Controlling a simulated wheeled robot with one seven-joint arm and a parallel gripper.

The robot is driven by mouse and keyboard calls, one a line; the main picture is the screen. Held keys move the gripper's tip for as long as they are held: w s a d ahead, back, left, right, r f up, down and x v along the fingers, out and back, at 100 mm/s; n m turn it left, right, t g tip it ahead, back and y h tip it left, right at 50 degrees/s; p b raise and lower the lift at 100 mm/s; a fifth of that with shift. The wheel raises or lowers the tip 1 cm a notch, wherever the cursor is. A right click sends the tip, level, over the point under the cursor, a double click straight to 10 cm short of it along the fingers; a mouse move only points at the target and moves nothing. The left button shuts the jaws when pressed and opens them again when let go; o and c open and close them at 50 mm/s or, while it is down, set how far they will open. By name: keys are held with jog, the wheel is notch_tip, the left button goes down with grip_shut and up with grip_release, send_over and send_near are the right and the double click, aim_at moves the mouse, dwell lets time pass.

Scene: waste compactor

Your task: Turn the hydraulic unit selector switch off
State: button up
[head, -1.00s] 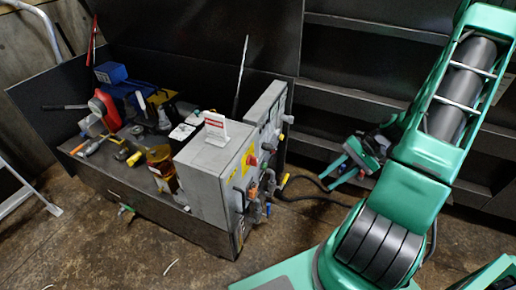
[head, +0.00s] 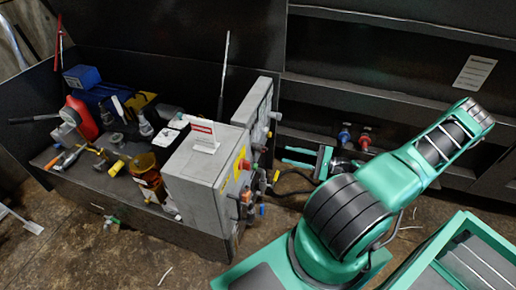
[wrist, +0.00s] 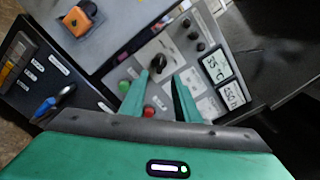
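A grey control panel (wrist: 140,75) with a black rotary selector switch (wrist: 158,63) shows in the wrist view. A green button (wrist: 124,87) and a red button (wrist: 149,111) sit below the switch. Its label is too small to read. My gripper (wrist: 162,76) is open and empty, with its two green fingers pointing at the panel. The black switch shows just beyond and between the fingertips; I cannot tell the gap in depth. In the head view my gripper (head: 308,160) is right of the panel (head: 256,108), whose switch face is mostly hidden there.
A nearer grey box (head: 208,175) carries an orange selector (wrist: 80,18). A blue-handled part (wrist: 50,102) is at the left in the wrist view. Two digital displays (wrist: 215,67) and several black knobs (wrist: 190,28) are right of the switch. Tools crowd the bench (head: 75,185); a dark cable (head: 295,190) hangs below my gripper.

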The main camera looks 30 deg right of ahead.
aim_at(267, 150)
jog(key=x, duration=1.1)
jog(key=shift+a, duration=0.1)
jog(key=c, duration=0.7)
